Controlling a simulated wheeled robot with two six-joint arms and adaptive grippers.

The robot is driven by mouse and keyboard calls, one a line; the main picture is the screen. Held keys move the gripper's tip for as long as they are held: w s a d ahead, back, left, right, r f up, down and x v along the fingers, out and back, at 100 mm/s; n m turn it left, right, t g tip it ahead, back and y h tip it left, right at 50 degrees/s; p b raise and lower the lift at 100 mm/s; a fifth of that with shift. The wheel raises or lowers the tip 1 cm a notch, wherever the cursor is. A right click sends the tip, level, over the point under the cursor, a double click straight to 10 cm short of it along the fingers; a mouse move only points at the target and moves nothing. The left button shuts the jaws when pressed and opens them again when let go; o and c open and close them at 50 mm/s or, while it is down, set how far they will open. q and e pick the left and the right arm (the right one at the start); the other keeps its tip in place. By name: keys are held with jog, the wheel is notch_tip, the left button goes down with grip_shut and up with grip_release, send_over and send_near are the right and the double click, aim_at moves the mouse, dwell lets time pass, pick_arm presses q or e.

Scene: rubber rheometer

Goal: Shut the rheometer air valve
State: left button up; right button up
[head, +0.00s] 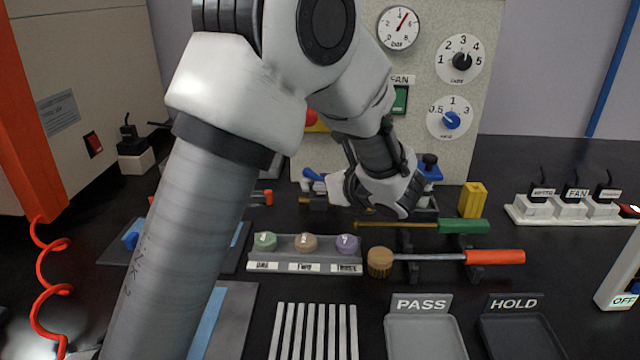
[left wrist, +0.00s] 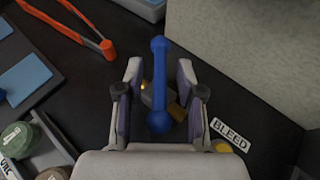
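The air valve has a blue bar handle (left wrist: 159,85) with round ends, over a grey and brass body, in the left wrist view. In the head view part of the blue handle (head: 312,174) shows just left of my left gripper (head: 340,190). In the left wrist view my left gripper (left wrist: 158,100) is open, with one finger on each side of the handle. Gaps show between the fingers and the handle. The handle runs lengthwise between the fingers. My arm hides part of the valve in the head view. My right gripper is in neither view.
A panel with a gauge (head: 398,28) and dials stands behind. A BLEED label (left wrist: 229,134) lies right of the fingers, and orange-handled pliers (left wrist: 75,32) lie left. Screwdrivers on a rack, a row of knobs (head: 305,243) and PASS and HOLD trays (head: 425,338) are nearer.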

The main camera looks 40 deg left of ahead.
pick_arm(q)
grip_shut()
jog(key=shift+m+t, duration=0.3)
jog(key=shift+f+m+t+h+b, duration=0.15)
jog(key=shift+m+t+h+b, duration=0.35)
jog(key=shift+m+t+b, duration=0.4)
jog(key=m+t+h+b, duration=0.1)
jog(key=m+t+b, duration=0.1)
jog(key=shift+s+t, duration=0.1)
jog(key=shift+t, duration=0.2)
jog(key=shift+m+t+h+b, duration=0.45)
jog(key=shift+m+t+h, duration=0.15)
jog(key=shift+m+h, duration=0.1)
jog(key=shift+r+m+t+h+p, duration=0.2)
jog(key=shift+m+t+h+p, duration=0.1)
jog(key=shift+m+t+h, duration=0.4)
jog(key=shift+m, duration=0.3)
